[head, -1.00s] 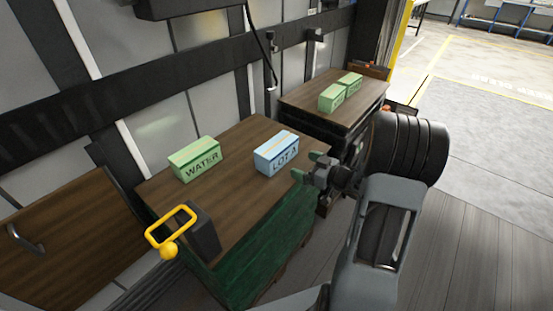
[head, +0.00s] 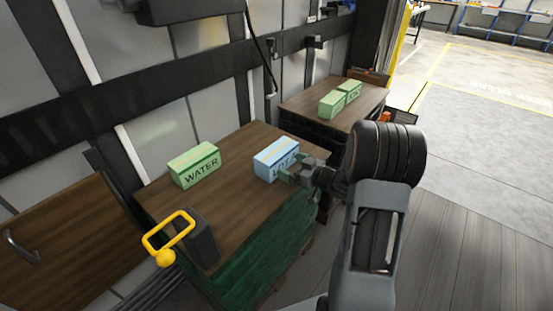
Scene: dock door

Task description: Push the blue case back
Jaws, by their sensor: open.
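The blue case (head: 270,158), a light blue box with dark lettering on its front, stands on the brown tabletop (head: 222,212) near its right side. My gripper (head: 292,174) is open at the case's front right corner and overlaps part of its lettering. I cannot tell whether the fingers touch the case. No thing shows between the fingers.
A green WATER box (head: 194,165) stands to the left on the same top. A yellow handle (head: 168,235) and a dark block (head: 202,240) are at the front left. Two green boxes (head: 339,99) stand on a second table (head: 306,103) behind. Bare wood lies behind the blue case.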

